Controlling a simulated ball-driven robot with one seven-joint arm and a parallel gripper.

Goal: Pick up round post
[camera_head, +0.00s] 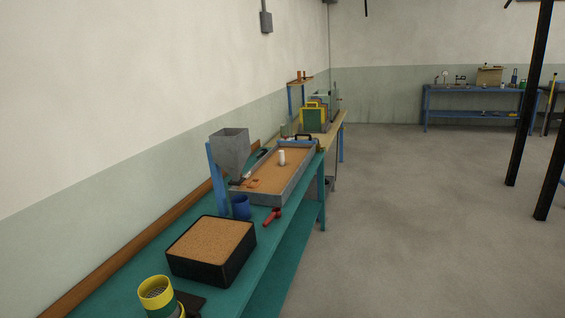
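A small white round post (282,157) stands upright on the sandy bed of a long grey tray (296,189). The tray rests on the teal bench (262,258) along the left wall. The post is some way off and looks small. My gripper is not in view.
A black box of brown grain (212,250), a yellow-and-green cup (157,293), a blue cup (241,207) and a red valve-like piece (272,216) stand nearer on the bench. A grey hopper (230,150) rises left of the tray. Open floor (400,220) lies to the right; dark posts (530,95) stand at far right.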

